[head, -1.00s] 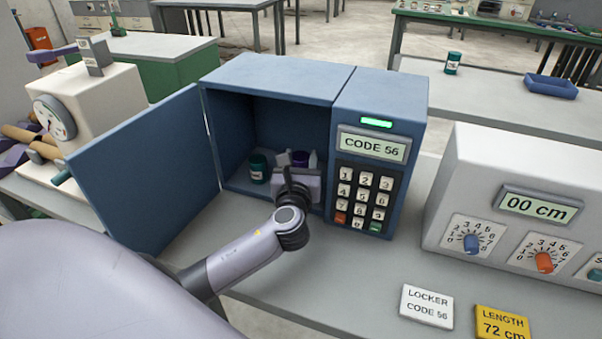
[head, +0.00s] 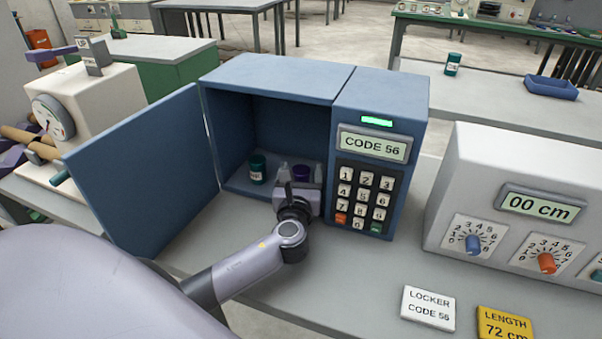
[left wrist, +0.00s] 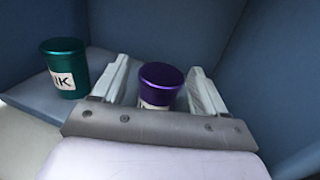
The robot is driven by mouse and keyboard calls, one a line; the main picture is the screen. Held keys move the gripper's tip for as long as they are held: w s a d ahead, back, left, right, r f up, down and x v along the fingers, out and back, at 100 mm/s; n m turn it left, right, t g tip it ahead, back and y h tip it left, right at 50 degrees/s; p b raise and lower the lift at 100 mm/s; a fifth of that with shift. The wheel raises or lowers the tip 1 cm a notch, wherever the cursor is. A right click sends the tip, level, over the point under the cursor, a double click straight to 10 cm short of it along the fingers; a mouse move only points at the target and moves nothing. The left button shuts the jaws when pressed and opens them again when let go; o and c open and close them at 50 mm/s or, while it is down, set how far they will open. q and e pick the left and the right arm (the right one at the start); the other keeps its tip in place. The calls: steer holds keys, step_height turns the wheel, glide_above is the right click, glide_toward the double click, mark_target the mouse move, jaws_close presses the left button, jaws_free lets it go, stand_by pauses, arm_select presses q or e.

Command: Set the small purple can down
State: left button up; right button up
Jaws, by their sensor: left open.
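The small purple can (head: 301,173) stands upright on the floor of the open blue locker (head: 270,66). It shows in the left wrist view (left wrist: 161,82) between the two fingers, with its pale label partly hidden by the gripper body. My left gripper (head: 298,178) is open at the locker's mouth. In the left wrist view its fingers (left wrist: 160,88) lie on either side of the can, with a gap visible at each side. My right gripper is not in view.
A teal can (head: 257,169) stands inside the locker, left of the purple can. The locker door (head: 145,170) is swung open to the left. The keypad panel (head: 365,195) is on the right.

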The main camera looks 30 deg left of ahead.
arm_select(q)
steer(key=shift+r, duration=0.1)
steer(key=shift+s, duration=0.1)
steer(key=v, duration=1.2)
steer(key=shift+d, duration=0.1)
